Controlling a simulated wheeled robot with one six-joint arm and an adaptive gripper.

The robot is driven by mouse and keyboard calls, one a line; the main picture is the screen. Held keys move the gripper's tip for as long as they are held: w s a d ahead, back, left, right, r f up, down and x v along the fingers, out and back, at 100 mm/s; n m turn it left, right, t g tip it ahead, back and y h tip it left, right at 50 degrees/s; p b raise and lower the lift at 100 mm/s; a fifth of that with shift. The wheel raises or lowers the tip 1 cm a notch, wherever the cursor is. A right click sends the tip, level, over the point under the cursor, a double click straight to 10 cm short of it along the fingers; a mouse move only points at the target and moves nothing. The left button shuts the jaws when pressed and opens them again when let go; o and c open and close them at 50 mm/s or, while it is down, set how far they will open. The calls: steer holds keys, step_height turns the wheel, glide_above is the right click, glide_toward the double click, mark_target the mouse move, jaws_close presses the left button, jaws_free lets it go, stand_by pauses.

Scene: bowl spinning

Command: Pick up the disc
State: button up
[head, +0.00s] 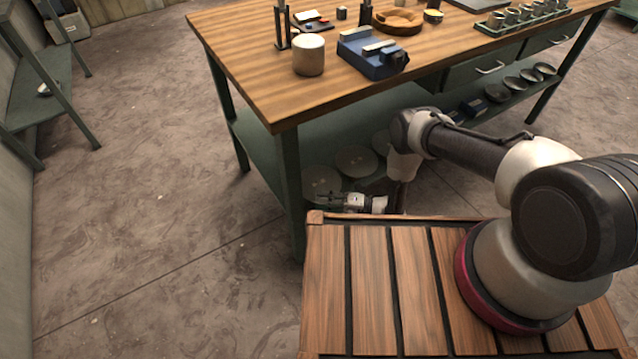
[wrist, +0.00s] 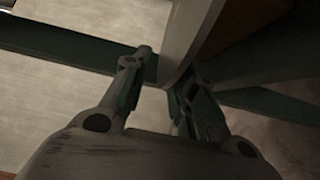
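Several round pale discs lie on the low green shelf under the workbench. The nearest disc (head: 321,181) is at the shelf's left end, and another disc (head: 356,160) is behind it to the right. I cannot tell which disc is meant. My gripper (head: 321,202) is low beside the shelf, just in front of the nearest disc in the picture, its fingers pointing left.
The workbench's green front leg (head: 289,185) stands close left of my gripper. The wooden benchtop (head: 255,75) above carries a white cylinder (head: 309,55), a blue device (head: 372,54) and a wooden bowl (head: 398,21). More dark discs (head: 515,84) lie on the shelf's right. Open floor is at left.

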steer(key=shift+c, duration=0.4)
jaws_close()
steer(key=shift+r, duration=0.1)
